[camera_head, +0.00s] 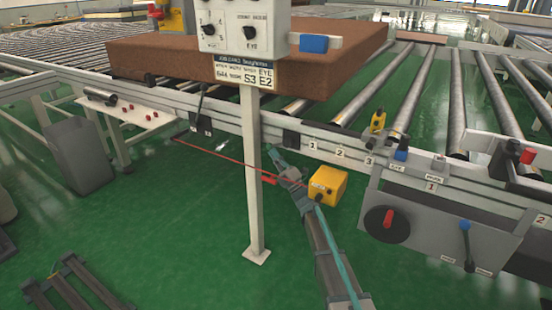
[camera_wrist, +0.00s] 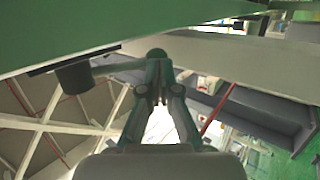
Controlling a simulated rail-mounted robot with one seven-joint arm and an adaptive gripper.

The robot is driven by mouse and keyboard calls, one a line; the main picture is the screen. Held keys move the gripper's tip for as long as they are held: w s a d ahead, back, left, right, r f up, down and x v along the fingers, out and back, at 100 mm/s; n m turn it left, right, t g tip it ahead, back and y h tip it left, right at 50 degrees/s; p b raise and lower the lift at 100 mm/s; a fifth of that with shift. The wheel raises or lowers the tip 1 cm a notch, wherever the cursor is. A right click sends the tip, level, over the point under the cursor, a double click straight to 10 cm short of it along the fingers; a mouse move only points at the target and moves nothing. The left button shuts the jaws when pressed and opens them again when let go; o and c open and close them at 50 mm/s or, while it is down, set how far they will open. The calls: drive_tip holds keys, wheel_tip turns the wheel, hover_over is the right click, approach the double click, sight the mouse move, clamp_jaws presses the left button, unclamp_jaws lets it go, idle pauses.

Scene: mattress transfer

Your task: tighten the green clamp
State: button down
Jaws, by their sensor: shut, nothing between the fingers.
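My gripper (camera_head: 279,160) is in the middle of the head view, low in front of the conveyor's side rail, close to the grey post and left of a yellow box. In the wrist view its two fingers (camera_wrist: 160,98) come together, shut and empty. Just beyond the fingertips is a dark round knob (camera_wrist: 157,54) on a grey lever running left to a dark cylinder (camera_wrist: 72,76). Whether the fingers touch the knob is unclear. I cannot pick out a clearly green clamp. A black block (camera_head: 291,139) sits on the rail just above my gripper.
A grey post (camera_head: 254,190) carries a control panel (camera_head: 245,32). The yellow box (camera_head: 327,186) is close right of my gripper. A brown mattress (camera_head: 160,60) lies on the rollers. A grey box with a red-handled dial (camera_head: 387,222) stands right.

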drive_tip(key=f+v, duration=0.1)
drive_tip(key=v, duration=1.3)
drive_tip(key=shift+w+a, duration=0.3)
drive_tip(key=shift+a, duration=0.05)
drive_tip(key=shift+t+p, duration=0.3)
drive_tip(key=shift+t, duration=0.2)
drive_tip(key=shift+m, duration=0.3)
drive_tip(key=b+x, duration=0.3)
drive_tip(key=x, duration=1)
drive_tip(key=shift+r, duration=0.45)
drive_tip(key=shift+a+y+b, duration=0.15)
drive_tip(key=shift+y+b, duration=0.15)
